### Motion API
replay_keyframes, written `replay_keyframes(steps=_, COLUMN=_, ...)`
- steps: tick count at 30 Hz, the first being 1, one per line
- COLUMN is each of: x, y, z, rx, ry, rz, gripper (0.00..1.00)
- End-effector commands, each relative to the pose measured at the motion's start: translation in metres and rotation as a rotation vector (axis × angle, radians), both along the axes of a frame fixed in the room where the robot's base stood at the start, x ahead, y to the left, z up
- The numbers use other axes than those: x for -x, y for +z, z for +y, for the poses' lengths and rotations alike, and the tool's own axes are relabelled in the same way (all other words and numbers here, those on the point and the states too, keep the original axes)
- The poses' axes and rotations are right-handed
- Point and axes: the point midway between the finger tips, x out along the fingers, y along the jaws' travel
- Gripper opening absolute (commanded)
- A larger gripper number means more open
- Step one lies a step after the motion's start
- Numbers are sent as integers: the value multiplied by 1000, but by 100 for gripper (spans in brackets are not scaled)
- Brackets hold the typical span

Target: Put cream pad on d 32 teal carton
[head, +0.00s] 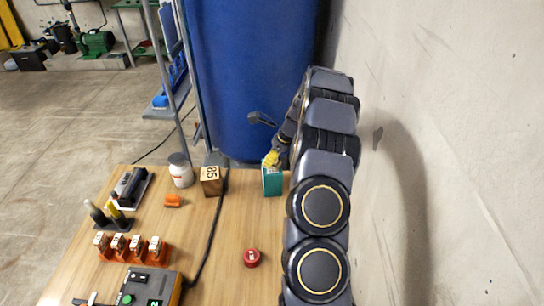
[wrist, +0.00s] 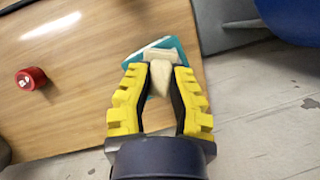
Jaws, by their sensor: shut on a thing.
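The teal carton (head: 272,184) stands upright near the far right edge of the wooden table. In the wrist view the carton (wrist: 133,60) is partly hidden behind my yellow fingers and what they hold. My gripper (head: 271,160) is right at the carton's top. In the wrist view my gripper (wrist: 160,72) is shut on the cream pad (wrist: 160,78), which sits between the two fingertips, over the carton's top. I cannot tell whether the pad touches the carton. The pad is too small to make out in the head view.
A wooden block marked 85 (head: 210,182) and a white jar (head: 180,170) stand left of the carton. A red round piece (head: 251,257) lies nearer. A blue barrel (head: 250,75) stands behind the table, and a wall (head: 450,150) is at right.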

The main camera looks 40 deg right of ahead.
Motion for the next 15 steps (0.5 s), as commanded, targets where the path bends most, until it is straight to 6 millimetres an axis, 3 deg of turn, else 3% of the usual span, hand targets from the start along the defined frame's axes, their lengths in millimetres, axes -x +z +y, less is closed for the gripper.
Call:
replay_keyframes(steps=1, x=0, y=-1, z=0, rx=-1, ry=0, rz=0, gripper=21)
replay_keyframes(steps=2, x=0, y=-1, z=0, rx=-1, ry=0, rz=0, gripper=34)
replay_keyframes(steps=3, x=0, y=-1, z=0, rx=-1, ry=0, rz=0, gripper=36)
replay_keyframes(steps=15, x=0, y=3, z=0, rx=0, ry=0, rz=0, gripper=36)
